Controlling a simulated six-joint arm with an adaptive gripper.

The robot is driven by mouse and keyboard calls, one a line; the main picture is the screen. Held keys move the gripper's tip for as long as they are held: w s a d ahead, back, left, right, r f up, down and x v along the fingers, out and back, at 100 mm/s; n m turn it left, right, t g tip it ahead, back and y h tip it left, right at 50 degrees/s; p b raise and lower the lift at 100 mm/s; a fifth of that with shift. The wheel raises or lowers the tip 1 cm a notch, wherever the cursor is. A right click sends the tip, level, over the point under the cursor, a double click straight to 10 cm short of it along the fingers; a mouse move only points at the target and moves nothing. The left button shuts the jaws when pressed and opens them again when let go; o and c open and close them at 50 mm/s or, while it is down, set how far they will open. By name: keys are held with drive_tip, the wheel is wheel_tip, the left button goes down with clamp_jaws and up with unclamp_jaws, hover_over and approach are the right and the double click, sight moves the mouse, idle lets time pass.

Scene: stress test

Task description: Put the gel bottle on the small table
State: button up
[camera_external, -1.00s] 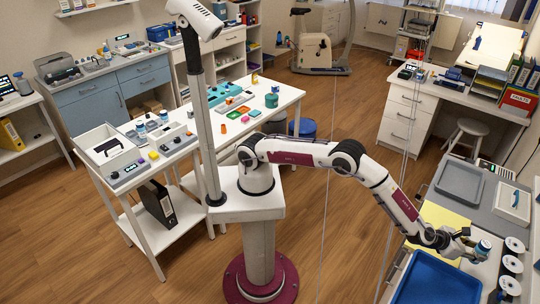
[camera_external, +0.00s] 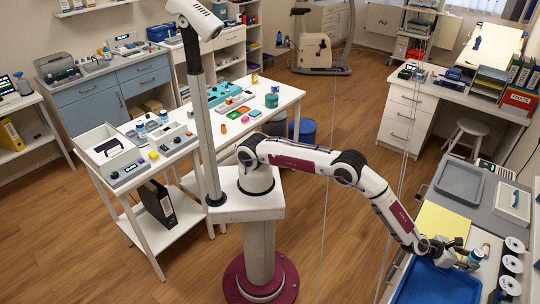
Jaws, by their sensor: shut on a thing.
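My gripper (camera_external: 467,258) is over the workbench at the right, between the blue tray and the black-and-white spools. It is shut on a small blue and white bottle (camera_external: 477,256), which I take to be the gel bottle. The bottle is small here and partly hidden by the fingers, so I cannot tell whether its base touches the bench. A white table (camera_external: 284,92) stands in the middle of the room with coloured items on it. I cannot tell whether this is the small table.
The blue tray (camera_external: 437,284) lies just below and left of my gripper. A yellow sheet (camera_external: 441,224) lies behind it. Several spools (camera_external: 512,265) stand close on the right. A grey tray (camera_external: 459,181) and a white box (camera_external: 514,203) are farther back.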

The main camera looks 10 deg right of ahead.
drive_tip(key=shift+f, duration=0.15)
drive_tip(key=o, duration=1.3)
drive_tip(key=shift+c, duration=0.2)
drive_tip(key=shift+a, duration=0.15)
drive_tip(key=shift+a+r, duration=0.15)
drive_tip(key=shift+r, duration=0.05)
drive_tip(key=v, duration=1.1)
drive_tip(key=shift+a+r, duration=0.1)
idle(0.4)
